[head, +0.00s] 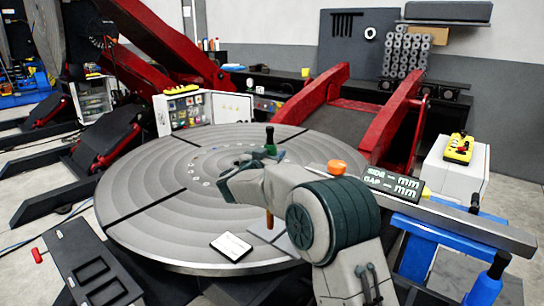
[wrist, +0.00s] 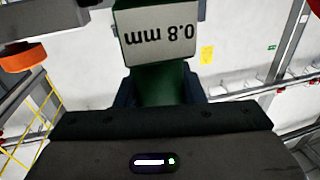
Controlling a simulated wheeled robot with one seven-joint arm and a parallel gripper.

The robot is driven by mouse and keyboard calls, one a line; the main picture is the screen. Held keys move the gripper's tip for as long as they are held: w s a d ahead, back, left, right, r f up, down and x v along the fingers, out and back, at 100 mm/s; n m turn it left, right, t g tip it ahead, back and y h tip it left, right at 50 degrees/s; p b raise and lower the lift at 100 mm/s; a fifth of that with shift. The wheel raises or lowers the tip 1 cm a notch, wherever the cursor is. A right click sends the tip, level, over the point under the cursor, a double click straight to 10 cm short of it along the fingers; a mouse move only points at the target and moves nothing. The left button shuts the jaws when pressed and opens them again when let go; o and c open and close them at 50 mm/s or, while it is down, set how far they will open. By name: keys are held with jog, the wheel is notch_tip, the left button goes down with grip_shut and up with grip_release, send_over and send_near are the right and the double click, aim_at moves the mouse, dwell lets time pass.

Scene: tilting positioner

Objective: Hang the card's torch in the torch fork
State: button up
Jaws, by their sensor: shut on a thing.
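In the wrist view a green tool body (wrist: 165,82) with a pale label reading "0.8 mm", upside down, sits between the dark fingers of my gripper (wrist: 160,92). My gripper is shut on it, and it appears to be a torch. In the head view a green piece with a black top (head: 270,146) stands up behind my arm, probably part of this tool; my arm hides my fingers there. A white card (head: 231,246) lies on the round turntable (head: 135,205) near its front edge; its writing is too small to read. I cannot make out the torch fork for sure.
A display reading "SIDE – mm, GAP – mm" (head: 393,184) and an orange knob (head: 336,167) are right of my arm. A blue stand (head: 415,255) is at right. A yellow pendant (head: 459,149) lies on a white box. Red arms (head: 395,120) stand behind the turntable.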

jog(key=w+d+f, duration=0.3)
jog(key=w+d, duration=0.3)
jog(key=w, duration=0.3)
jog(key=shift+d+f, duration=0.25)
jog(key=shift+d, duration=0.15)
dwell(0.7)
jog(key=shift+s+f, duration=0.2)
jog(key=shift+f, duration=0.05)
dwell(0.9)
